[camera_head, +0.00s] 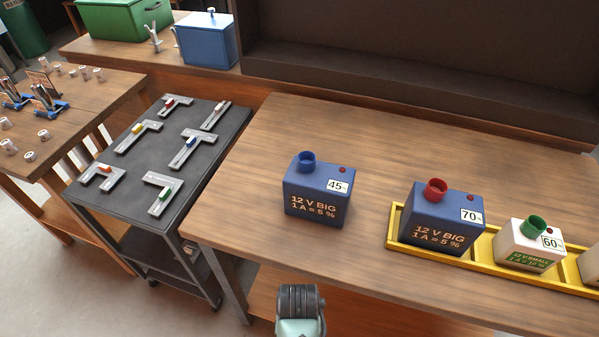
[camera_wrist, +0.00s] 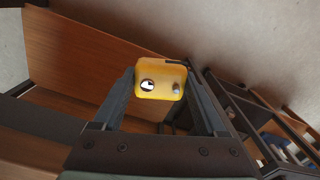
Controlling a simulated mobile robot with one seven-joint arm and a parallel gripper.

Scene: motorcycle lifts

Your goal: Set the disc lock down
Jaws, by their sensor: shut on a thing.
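The disc lock (camera_wrist: 161,78) is a small yellow block with rounded edges in the wrist view. Its near face shows a round black-and-white mark and a small grey pin or keyhole. My gripper (camera_wrist: 160,92) is shut on it, with one dark finger on each side. The lock is held in the air, and no surface touches it that I can see. In the head view only a part of my arm shows at the bottom edge; the fingers and the lock are out of sight there.
A wooden bench (camera_head: 370,150) carries a blue 45 battery box (camera_head: 318,192) and a yellow tray (camera_head: 397,226) with several battery boxes. A dark cart (camera_head: 112,185) holds several grey calipers. Bare wood lies around the 45 box. A blue bin (camera_head: 207,42) stands behind.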

